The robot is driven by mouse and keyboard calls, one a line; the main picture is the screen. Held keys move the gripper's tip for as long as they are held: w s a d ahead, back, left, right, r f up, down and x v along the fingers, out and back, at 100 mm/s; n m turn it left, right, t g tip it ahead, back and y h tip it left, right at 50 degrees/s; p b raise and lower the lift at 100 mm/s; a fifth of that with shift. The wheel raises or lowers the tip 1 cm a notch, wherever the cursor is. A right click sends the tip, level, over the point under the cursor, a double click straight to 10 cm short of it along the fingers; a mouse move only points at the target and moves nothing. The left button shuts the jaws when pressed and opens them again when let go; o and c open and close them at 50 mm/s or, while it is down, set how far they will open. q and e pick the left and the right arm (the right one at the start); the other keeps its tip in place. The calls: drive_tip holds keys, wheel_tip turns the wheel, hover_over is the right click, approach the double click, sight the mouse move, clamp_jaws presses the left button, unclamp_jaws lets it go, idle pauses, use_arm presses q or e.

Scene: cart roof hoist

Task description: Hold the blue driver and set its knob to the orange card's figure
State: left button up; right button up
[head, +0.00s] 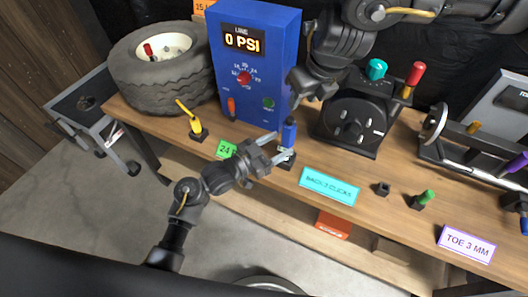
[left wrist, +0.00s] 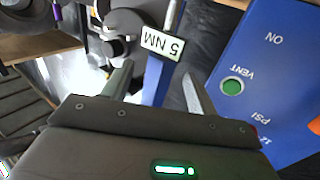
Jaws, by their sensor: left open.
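The blue driver (head: 289,135) stands upright in a small dark holder (head: 286,163) at the bench's front edge. My left gripper (head: 276,147) is open, with its fingers reaching to the driver. In the left wrist view, blue (left wrist: 154,82) shows between the open fingers (left wrist: 155,85). A white plate (left wrist: 163,43) reading "5 NM" upside down is beside it; I cannot tell what it is fixed to. The orange card (head: 205,7) is cut by the top edge and shows "15". My right gripper (head: 313,86) hangs near the blue panel; its jaws are unclear.
The blue gauge panel (head: 253,70) reads "0 PSI". A tyre (head: 160,68), a yellow-handled tool (head: 193,120) and a green "24" card (head: 226,149) are left. A black dial unit (head: 356,120), teal card (head: 330,186), green-handled tool (head: 426,198) and "TOE 3 MM" card (head: 466,243) are right.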

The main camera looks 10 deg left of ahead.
sight(288, 140)
use_arm(q)
drive_tip(key=shift+x, duration=2.1)
drive_tip(key=c, duration=1.3)
drive_tip(key=shift+o, duration=0.2)
